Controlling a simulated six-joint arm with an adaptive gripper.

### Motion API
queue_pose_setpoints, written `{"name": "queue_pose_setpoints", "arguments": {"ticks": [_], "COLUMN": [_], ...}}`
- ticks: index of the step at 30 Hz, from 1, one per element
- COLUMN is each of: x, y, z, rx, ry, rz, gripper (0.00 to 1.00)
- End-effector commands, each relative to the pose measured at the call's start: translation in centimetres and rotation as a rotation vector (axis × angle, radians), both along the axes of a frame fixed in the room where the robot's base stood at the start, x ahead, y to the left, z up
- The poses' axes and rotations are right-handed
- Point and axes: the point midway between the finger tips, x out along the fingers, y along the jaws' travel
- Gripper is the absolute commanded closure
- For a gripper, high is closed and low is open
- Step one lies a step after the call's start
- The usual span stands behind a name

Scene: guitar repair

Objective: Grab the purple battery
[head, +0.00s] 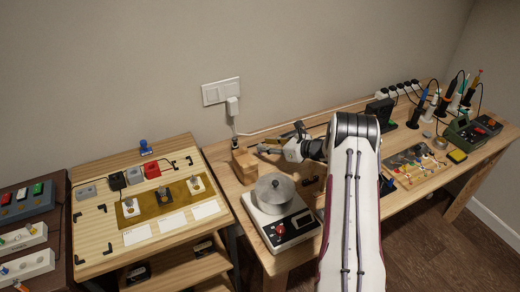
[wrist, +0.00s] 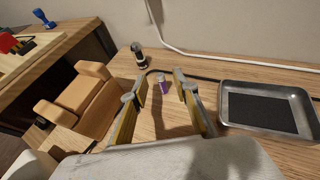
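The purple battery (wrist: 164,88) stands on the wooden table in the wrist view, a small purple piece with a paler top. My gripper (wrist: 163,77) is open, with one finger to the left and one to the right of the battery in that view. A gap shows between the battery and each finger, and nothing is held. In the head view my gripper (head: 265,149) is low over the back of the middle table, beside a wooden block. I cannot make out the battery in the head view.
The wooden block (wrist: 85,97) stands left of my gripper in the wrist view. A small black cylinder (wrist: 138,56) is behind, and a metal tray with a dark pad (wrist: 226,108) lies right. A scale with a round pot (head: 273,190) stands nearer in the head view.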

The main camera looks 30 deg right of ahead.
Motion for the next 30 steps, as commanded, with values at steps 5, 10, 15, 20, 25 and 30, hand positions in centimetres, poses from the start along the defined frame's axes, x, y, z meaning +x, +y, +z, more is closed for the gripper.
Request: {"name": "queue_pose_setpoints", "arguments": {"ticks": [5, 10, 15, 20, 25, 30], "x": [1.8, 2.9, 3.2, 3.2, 3.2, 3.2], "y": [1.0, 1.5, 1.7, 1.7, 1.6, 1.6], "z": [-0.9, -1.4, -1.5, -1.5, -1.5, -1.5], "rx": [-0.001, 0.000, 0.000, 0.000, 0.000, 0.000], "ry": [0.000, 0.000, 0.000, 0.000, 0.000, 0.000], "rz": [0.003, 0.000, 0.000, 0.000, 0.000, 0.000], "gripper": [0.71, 0.71, 0.71, 0.71, 0.71, 0.84]}}
